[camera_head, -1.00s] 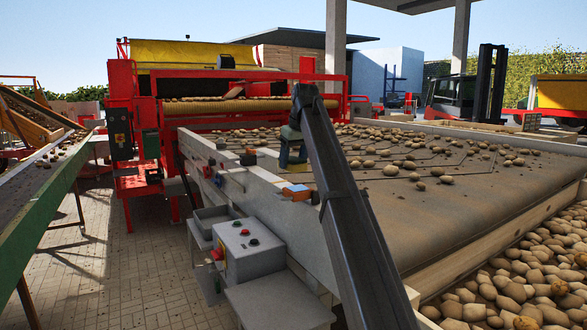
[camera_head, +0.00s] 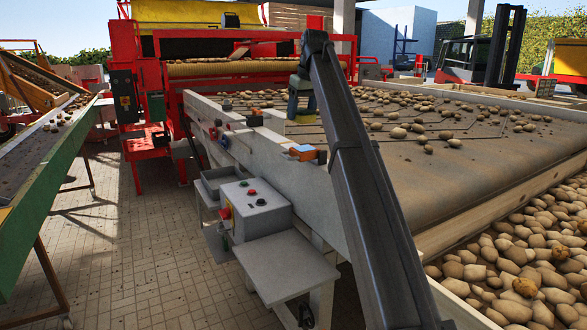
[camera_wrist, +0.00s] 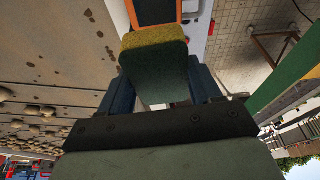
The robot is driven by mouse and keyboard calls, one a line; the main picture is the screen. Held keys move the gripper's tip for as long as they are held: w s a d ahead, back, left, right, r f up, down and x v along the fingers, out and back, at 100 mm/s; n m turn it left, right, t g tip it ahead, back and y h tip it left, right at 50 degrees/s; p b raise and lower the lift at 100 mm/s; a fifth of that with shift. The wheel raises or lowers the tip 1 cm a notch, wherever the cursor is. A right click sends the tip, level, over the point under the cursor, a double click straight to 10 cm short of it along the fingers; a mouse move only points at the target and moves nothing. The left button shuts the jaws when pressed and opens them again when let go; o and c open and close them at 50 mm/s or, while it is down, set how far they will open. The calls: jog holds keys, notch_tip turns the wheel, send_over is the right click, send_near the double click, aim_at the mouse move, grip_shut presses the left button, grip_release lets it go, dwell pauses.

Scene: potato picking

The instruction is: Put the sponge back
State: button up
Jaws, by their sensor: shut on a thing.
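A sponge (camera_wrist: 153,62), yellow at its far edge and dark green on its face, is between the two fingers of my gripper (camera_wrist: 160,78) in the wrist view. The gripper is shut on it. In the head view my gripper (camera_head: 301,98) hangs at the near left edge of the sorting belt, with a small yellow strip of the sponge (camera_head: 302,119) showing below it. An orange-rimmed item with a dark middle (camera_wrist: 153,12) lies just beyond the sponge in the wrist view. It sits on the side rail in the head view (camera_head: 303,151), nearer the camera than the sponge.
The wide sorting belt (camera_head: 470,185) carries scattered potatoes, with a potato heap (camera_head: 520,260) at right. A grey control box (camera_head: 255,208) and a grey shelf (camera_head: 285,268) stand beside the rail. A green conveyor (camera_head: 45,190) is at left, with open paved floor between.

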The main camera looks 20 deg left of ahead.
jog(key=s+d+f+m+h, duration=0.1)
jog(key=s+d+f+m, duration=0.25)
jog(key=s+d, duration=0.75)
jog(key=s+d+f+m+t+h, duration=0.1)
jog(key=s+d+f+m, duration=0.4)
jog(key=d, duration=1.1)
jog(key=s+d+f+m+h, duration=0.1)
jog(key=s+d+f, duration=0.2)
jog(key=s+d, duration=0.85)
jog(key=n+y, duration=0.3)
jog(key=n, duration=0.6)
send_over(269, 258)
notch_tip(269, 258, down, 21)
jog(key=shift+g, duration=0.4)
jog(key=shift+s+d+f, duration=0.15)
jog(key=shift+f, duration=1.5)
jog(key=shift+s+d+f, duration=0.1)
jog(key=shift+f, duration=1.55)
jog(key=shift+s+d+f, duration=0.15)
jog(key=shift+f, duration=1.5)
jog(key=shift+f, duration=0.2)
jog(key=o, duration=0.9)
jog(key=shift+o, duration=0.2)
jog(key=shift+r, duration=0.1)
